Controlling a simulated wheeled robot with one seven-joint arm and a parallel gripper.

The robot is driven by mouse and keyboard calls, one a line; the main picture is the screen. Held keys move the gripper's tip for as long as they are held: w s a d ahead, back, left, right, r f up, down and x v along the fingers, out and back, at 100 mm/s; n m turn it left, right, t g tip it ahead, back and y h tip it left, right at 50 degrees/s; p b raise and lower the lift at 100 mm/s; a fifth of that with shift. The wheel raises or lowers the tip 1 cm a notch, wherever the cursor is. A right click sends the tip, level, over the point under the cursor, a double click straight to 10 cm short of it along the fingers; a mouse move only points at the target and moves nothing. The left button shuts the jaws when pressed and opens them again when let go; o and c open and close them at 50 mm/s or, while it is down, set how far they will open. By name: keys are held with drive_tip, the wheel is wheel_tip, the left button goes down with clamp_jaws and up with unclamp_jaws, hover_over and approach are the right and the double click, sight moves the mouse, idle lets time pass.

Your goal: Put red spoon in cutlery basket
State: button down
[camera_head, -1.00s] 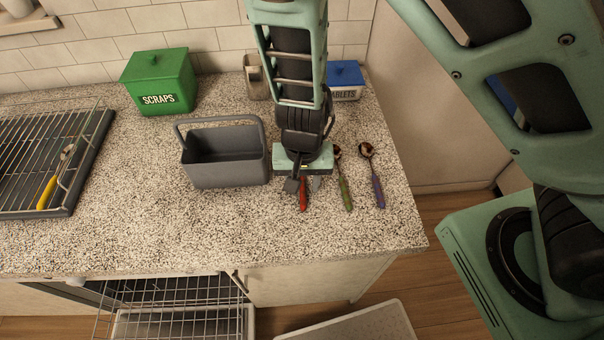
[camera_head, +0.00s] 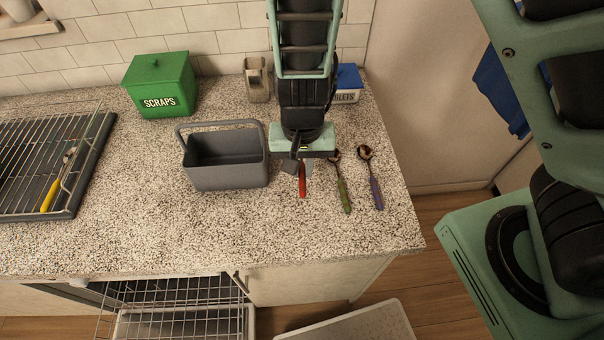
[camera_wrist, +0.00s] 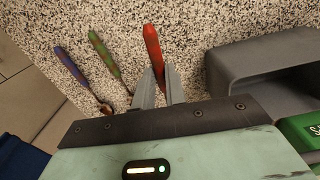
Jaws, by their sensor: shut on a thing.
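The red spoon (camera_head: 302,182) shows its red handle below my gripper (camera_head: 304,168) in the head view; its bowl is hidden by the gripper. In the wrist view the red handle (camera_wrist: 153,48) runs between the two fingers of my gripper (camera_wrist: 159,80), which are shut on it. The spoon is at or close to the counter; I cannot tell if it is lifted. The grey cutlery basket (camera_head: 226,172), with a raised handle, stands just left of the gripper in the head view. It also shows at the right of the wrist view (camera_wrist: 262,62).
A green-handled spoon (camera_head: 343,188) and a purple-handled spoon (camera_head: 375,185) lie right of the gripper. A green scraps box (camera_head: 160,84), a beige holder (camera_head: 257,80) and a blue-lidded tablets box (camera_head: 348,82) stand behind. A rack (camera_head: 87,165) with a yellow-handled utensil is left. Front counter is clear.

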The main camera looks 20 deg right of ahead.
sight(302, 171)
wheel_tip(302, 171, up, 7)
drive_tip(key=p, duration=0.3)
drive_tip(key=shift+f, duration=0.2)
wheel_tip(302, 171, up, 9)
drive_tip(key=p, duration=0.9)
drive_tip(key=shift+f, duration=0.15)
